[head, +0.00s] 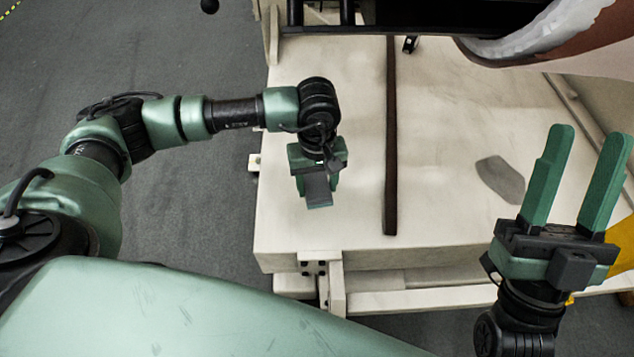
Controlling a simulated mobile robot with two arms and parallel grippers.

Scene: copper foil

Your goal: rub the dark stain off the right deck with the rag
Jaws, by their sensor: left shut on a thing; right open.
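The dark stain (500,178) is a flat grey patch on the right deck (450,130), the pale surface right of a dark strip. My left gripper (319,200) points down over the left deck (290,225), left of the strip and well away from the stain.
The dark strip (391,140) runs front to back between the decks. A black frame (430,15) and a large brown and white rounded object (550,35) overhang the back. A pale rail (420,300) runs along the front. Grey floor lies left.

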